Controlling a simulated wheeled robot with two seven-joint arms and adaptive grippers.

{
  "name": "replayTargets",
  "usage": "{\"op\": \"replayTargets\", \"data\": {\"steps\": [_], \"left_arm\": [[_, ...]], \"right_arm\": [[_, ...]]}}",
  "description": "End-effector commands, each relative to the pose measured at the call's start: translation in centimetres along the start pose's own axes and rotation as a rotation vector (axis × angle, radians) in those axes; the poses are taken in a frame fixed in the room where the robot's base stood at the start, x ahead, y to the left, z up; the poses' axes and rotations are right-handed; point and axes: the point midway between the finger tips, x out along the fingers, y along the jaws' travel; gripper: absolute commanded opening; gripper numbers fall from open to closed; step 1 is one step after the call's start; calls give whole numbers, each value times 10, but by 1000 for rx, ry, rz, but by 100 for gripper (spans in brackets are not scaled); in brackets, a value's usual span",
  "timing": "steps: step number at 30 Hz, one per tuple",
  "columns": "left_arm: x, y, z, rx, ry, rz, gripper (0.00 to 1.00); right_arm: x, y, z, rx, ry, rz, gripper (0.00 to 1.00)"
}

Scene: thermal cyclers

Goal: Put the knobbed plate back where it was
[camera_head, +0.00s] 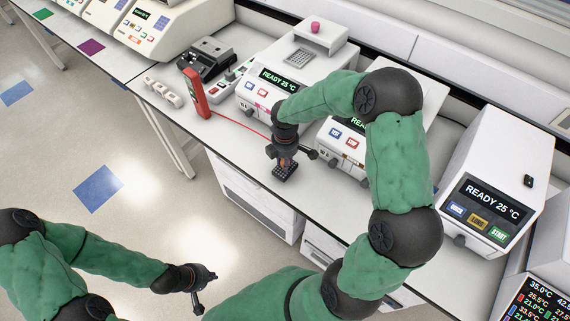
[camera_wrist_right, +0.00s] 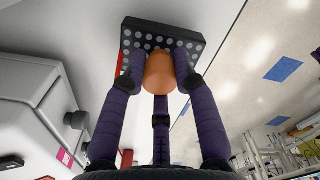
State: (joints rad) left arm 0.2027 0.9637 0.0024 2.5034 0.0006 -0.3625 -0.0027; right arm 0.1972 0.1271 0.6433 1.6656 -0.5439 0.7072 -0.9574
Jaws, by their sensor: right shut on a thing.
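The knobbed plate (camera_head: 285,173) is a dark square block with rows of pale round spots and an orange knob. It also shows in the right wrist view (camera_wrist_right: 190,47). My right gripper (camera_head: 284,158) is shut on its knob, with purple fingers around it, and the plate appears near the bench's front edge. Whether it touches the bench is unclear. A white thermal cycler (camera_head: 298,75) behind it reads READY 25 °C and has a grey gridded block exposed on top. My left gripper (camera_head: 203,290) is low at the left, over the floor, away from the bench; its fingers are too small to judge.
A second cycler (camera_head: 347,143) is partly hidden by my right arm. Another cycler (camera_head: 500,190) stands at the right. A red upright device (camera_head: 195,93) with a red cord, a black instrument (camera_head: 205,60) and small white blocks (camera_head: 162,92) stand to the left.

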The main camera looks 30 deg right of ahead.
Motion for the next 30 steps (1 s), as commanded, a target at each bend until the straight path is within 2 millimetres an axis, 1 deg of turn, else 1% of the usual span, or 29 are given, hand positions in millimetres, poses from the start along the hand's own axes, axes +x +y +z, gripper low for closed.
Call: {"op": "replayTargets", "data": {"steps": [1,3,11,15,16,18,27,30], "left_arm": [[2,-1,0,0,0,0,0],[2,-1,0,0,0,0,0],[2,-1,0,0,0,0,0],[5,-2,0,0,0,0,0],[4,-2,0,0,0,0,0],[4,-2,0,0,0,0,0],[4,-1,0,0,0,0,0],[2,-1,0,0,0,0,0]], "right_arm": [[9,-1,0,0,-1,-4,0],[15,-1,0,-1,0,-1,0],[16,0,0,0,0,0,0],[20,-1,0,0,0,0,0],[20,-1,0,0,0,-1,35],[19,-1,0,0,0,-1,53],[19,-1,0,0,0,-1,53],[16,-1,0,0,0,0,53]]}}
